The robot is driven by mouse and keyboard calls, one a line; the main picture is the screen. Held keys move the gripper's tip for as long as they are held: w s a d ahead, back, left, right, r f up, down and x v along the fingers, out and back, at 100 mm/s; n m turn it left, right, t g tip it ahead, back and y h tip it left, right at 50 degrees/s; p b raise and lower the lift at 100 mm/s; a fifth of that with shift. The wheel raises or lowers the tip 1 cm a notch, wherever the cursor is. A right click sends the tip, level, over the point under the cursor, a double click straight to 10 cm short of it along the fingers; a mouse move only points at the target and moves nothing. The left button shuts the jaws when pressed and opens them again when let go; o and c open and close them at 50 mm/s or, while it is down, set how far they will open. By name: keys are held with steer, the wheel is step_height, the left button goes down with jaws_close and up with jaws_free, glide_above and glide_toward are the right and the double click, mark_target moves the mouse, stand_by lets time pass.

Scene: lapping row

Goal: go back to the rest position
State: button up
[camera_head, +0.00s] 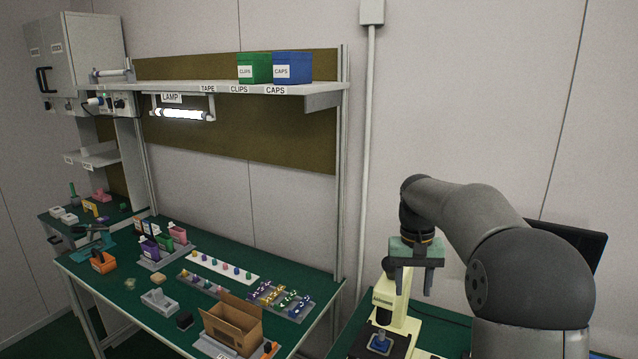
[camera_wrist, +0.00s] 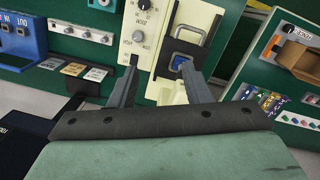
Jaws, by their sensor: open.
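My gripper (camera_head: 412,278) hangs from the grey arm at the right of the head view, fingers pointing down. Its two fingers are apart with nothing seen between them. It is in front of and above a cream machine (camera_head: 399,312) on the right-hand green bench. In the wrist view my gripper (camera_wrist: 158,66) shows two spread grey fingers over the machine's cream panel with knobs (camera_wrist: 143,4). A blue piece (camera_head: 380,343) sits on the machine's dark base plate; in the wrist view the right finger partly hides it.
The left green bench (camera_head: 128,323) holds an open cardboard box (camera_head: 233,325), a white strip of coloured pieces (camera_head: 222,267) and several small fixtures. Green (camera_head: 254,68) and blue (camera_head: 292,68) bins stand on the shelf above. A dark screen (camera_head: 570,243) is behind my arm. Air around the gripper looks clear.

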steer(key=s+a+f, duration=0.1)
steer(key=s+f, duration=0.1)
steer(key=s, duration=0.8)
steer(key=s+a+f+n+t, duration=0.1)
steer(key=s+a+f, duration=0.1)
steer(key=s, duration=0.8)
steer(key=s+a+f+t, duration=0.1)
steer(key=s+a+f, duration=0.1)
steer(key=s, duration=0.9)
steer(key=shift+a+f+n+b, duration=0.2)
steer(key=shift+f+n+b, duration=0.15)
steer(key=shift+f, duration=0.25)
steer(key=shift+s, duration=0.1)
